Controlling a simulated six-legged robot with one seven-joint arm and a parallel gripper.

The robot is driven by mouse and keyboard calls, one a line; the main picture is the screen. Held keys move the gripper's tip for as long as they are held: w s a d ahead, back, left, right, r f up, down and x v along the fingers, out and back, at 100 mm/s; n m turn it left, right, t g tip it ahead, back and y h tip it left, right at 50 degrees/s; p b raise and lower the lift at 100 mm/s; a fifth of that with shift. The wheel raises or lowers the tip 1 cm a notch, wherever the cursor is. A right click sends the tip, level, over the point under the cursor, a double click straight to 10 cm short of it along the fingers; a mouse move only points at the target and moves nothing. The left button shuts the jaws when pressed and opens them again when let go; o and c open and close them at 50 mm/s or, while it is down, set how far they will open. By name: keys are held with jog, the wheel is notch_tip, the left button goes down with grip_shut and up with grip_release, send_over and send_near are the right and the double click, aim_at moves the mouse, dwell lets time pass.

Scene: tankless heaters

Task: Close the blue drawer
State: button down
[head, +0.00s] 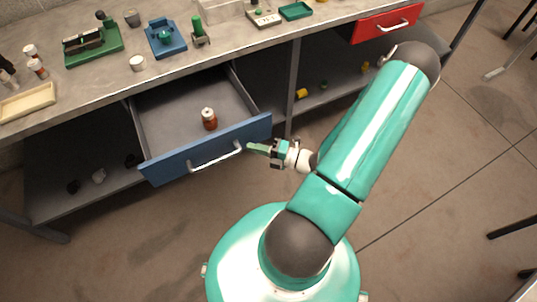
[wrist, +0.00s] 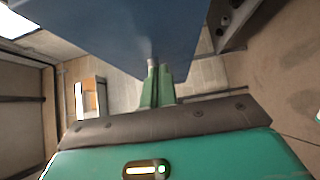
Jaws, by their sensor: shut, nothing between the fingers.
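The blue drawer (head: 173,164) stands pulled out from under the workbench, with a white bar handle (head: 216,158) on its front. A small brown-red bottle with a white cap (head: 209,119) stands inside it. My gripper (head: 250,147) is shut and empty, with its green fingertips at the right part of the drawer front, near the right end of the handle. In the wrist view the shut fingers (wrist: 157,88) point at the blue drawer front (wrist: 125,30), which fills the upper middle. I cannot tell whether the fingertips touch it.
The workbench top (head: 110,85) holds a green tray (head: 93,44), a blue device (head: 165,38) and a beige tray (head: 27,102). A bench leg (head: 293,75) stands just right of the blue drawer. Floor in front is clear.

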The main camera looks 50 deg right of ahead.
jog(key=shift+w+d, duration=0.3)
jog(key=shift+w, duration=0.5)
jog(key=shift+w, duration=0.15)
